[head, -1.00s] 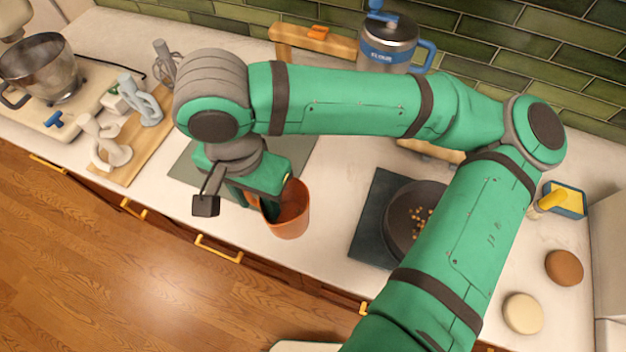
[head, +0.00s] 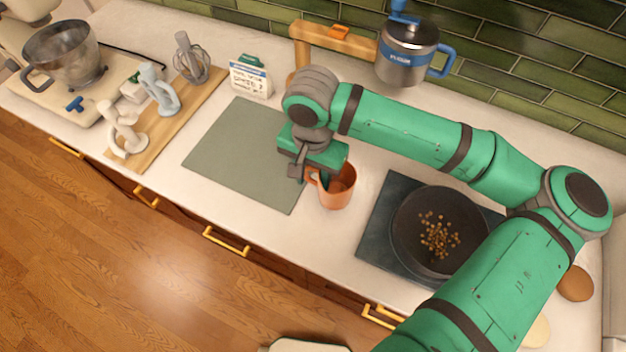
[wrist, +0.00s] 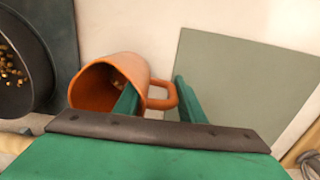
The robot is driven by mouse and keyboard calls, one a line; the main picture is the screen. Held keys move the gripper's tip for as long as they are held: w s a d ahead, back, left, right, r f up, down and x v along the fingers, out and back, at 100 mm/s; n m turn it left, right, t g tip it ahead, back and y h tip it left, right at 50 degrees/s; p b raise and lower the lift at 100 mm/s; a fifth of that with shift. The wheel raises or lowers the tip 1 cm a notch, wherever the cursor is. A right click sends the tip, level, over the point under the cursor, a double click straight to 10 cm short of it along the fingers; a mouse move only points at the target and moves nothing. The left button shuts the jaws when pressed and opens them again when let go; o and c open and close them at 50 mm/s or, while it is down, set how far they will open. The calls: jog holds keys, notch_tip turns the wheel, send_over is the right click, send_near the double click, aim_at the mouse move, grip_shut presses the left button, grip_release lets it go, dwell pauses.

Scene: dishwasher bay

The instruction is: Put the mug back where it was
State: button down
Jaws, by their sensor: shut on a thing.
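The orange mug (head: 338,190) is in my gripper, over the pale counter between the grey-green mat (head: 235,150) and the dark pan. In the wrist view the mug (wrist: 98,88) looks tilted, its mouth facing left and its handle (wrist: 165,95) towards the mat. My gripper (wrist: 155,97) is shut on the mug, one finger inside its mouth and the other outside by the handle. In the head view my gripper (head: 318,172) partly hides the mug's left side. I cannot tell whether the mug's base touches the counter.
A black pan (head: 405,235) with small yellow-brown bits sits on a dark square (head: 373,240) to the right. A steel flour canister (head: 400,68) and wooden rack (head: 340,40) stand behind. A wooden board (head: 190,110) with utensils lies left. The mat is bare.

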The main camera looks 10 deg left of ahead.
jog(key=shift+f, duration=0.85)
jog(key=c, duration=1.2)
grip_release()
jog(key=shift+f, duration=0.15)
jog(key=shift+o, duration=0.2)
jog(key=shift+r, duration=0.4)
notch_tip(320, 180, up, 12)
jog(key=shift+s+a+f, duration=0.1)
jog(key=shift+f, duration=0.1)
